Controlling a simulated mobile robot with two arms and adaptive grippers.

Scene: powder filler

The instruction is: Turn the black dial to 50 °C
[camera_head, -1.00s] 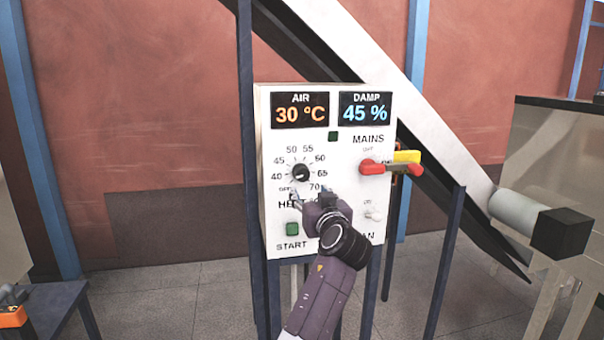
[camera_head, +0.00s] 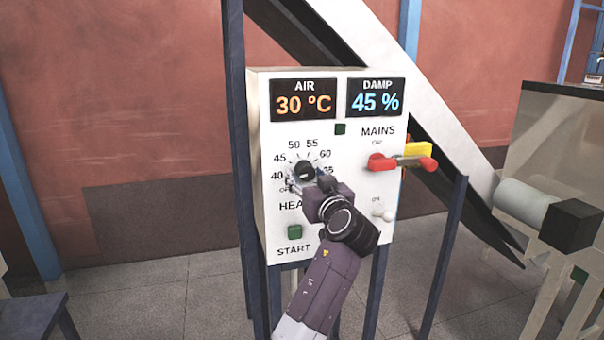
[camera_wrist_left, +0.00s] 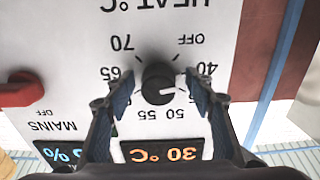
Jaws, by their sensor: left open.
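The black dial (camera_head: 305,171) sits on the white control panel (camera_head: 275,220), ringed by numbers from 40 to 70 and OFF. My left gripper (camera_head: 309,180) is open at the dial, covering part of the scale. In the left wrist view, which shows the panel upside down, the dial (camera_wrist_left: 158,83) stands between the two spread fingers (camera_wrist_left: 162,95), with a gap on each side. A white mark on the dial points right and slightly down, between the 40 and 50 labels; the 45 label is hidden by a finger. The AIR display (camera_head: 304,100) reads 30 °C. My right gripper is not in view.
A red-handled MAINS switch (camera_head: 402,163) with a yellow part is right of the dial. The DAMP display (camera_head: 376,98) reads 45 %. Blue posts flank the panel.

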